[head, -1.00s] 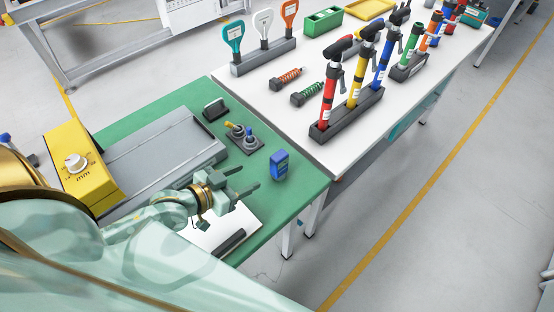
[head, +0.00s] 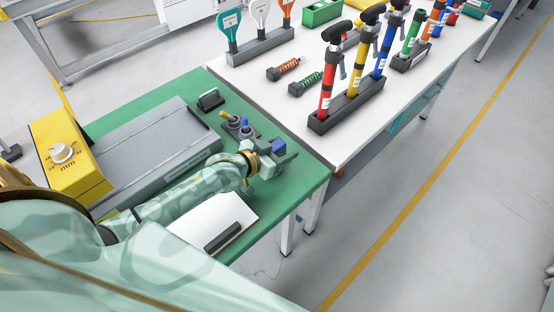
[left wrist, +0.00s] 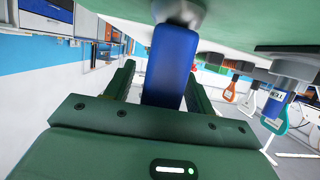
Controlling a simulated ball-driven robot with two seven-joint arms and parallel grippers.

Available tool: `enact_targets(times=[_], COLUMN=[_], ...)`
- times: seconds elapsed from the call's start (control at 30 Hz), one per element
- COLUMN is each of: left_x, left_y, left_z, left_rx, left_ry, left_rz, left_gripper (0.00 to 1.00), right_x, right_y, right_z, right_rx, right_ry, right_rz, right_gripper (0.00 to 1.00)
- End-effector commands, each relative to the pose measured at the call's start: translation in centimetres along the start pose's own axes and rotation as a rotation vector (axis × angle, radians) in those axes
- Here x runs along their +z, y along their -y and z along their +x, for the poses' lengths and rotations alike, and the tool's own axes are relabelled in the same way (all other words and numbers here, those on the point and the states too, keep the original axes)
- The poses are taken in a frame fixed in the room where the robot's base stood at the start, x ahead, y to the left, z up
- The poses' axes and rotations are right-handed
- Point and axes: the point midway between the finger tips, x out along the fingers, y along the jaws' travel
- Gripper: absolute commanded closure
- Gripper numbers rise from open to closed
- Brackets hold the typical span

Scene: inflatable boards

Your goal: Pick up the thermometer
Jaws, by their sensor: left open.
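The thermometer appears to be the small blue upright device (head: 278,146) near the right edge of the green table. In the head view it is mostly hidden behind my left gripper (head: 280,158). In the left wrist view the blue body (left wrist: 170,65) stands between the two green fingers of my left gripper (left wrist: 161,84), with a grey part at its end near the table surface. The fingers are apart, one on each side of it, and I see a gap on at least the left side. My right gripper is not in view.
A white sheet (head: 195,222) bears a dark bar (head: 222,238). The white table (head: 300,120) beyond holds pumps in racks.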

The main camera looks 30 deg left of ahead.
Motion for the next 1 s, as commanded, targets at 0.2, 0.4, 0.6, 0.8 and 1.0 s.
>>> enact_targets(times=[0.2, 0.4, 0.6, 0.8, 1.0], left_x=[-0.1, -0.1, -0.1, -0.9, -3.9], left_y=[0.0, 0.0, 0.0, 0.0, -0.3], left_z=[0.1, 0.1, 0.1, -0.2, -1.8], left_rx=[0.0, 0.0, 0.0, 0.0, 0.001], left_ry=[-0.001, 0.0, -0.002, -0.003, -0.004], left_rz=[0.001, 0.001, 0.001, 0.001, 0.001], left_gripper=[0.45, 1.0, 1.0, 1.0, 1.0], right_x=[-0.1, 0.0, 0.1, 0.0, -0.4], right_y=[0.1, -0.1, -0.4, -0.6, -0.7], right_z=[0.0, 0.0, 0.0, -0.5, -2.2], right_rx=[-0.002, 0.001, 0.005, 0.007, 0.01], right_ry=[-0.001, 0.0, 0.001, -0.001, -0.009], right_rz=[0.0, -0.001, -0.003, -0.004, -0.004], right_gripper=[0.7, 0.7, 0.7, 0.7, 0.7])
